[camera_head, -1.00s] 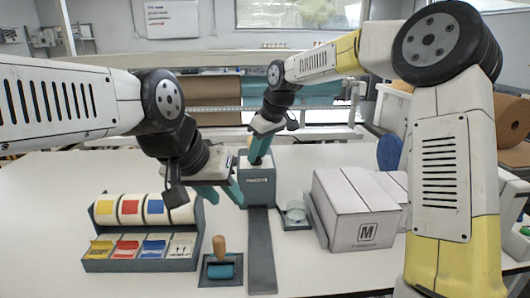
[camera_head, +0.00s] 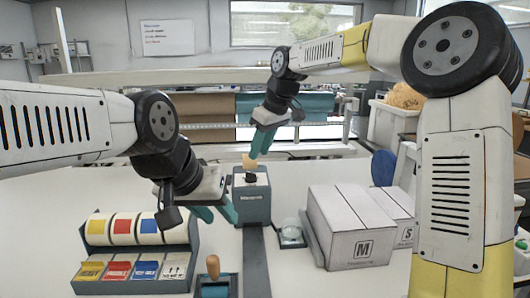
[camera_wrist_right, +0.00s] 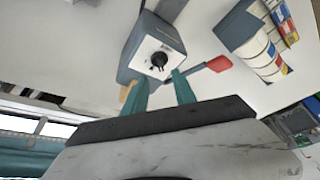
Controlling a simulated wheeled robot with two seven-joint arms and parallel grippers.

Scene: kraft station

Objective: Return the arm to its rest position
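My right gripper (camera_head: 259,143) is raised above and behind the grey box-shaped station (camera_head: 252,205), which has a black knob on top. In the right wrist view its two teal fingers (camera_wrist_right: 163,90) are spread with nothing between them; the black knob (camera_wrist_right: 159,60) lies beyond them. My left gripper (camera_head: 216,212) hangs over the table between the roll dispenser (camera_head: 194,240) and the station. Its teal fingers are apart and hold nothing visible.
A closed white carton marked M (camera_head: 355,248) stands right of the station, with another carton marked S (camera_head: 402,236) behind it. A wooden-handled roller (camera_head: 213,268) stands in front. A red-ended tool (camera_wrist_right: 220,63) lies near the station.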

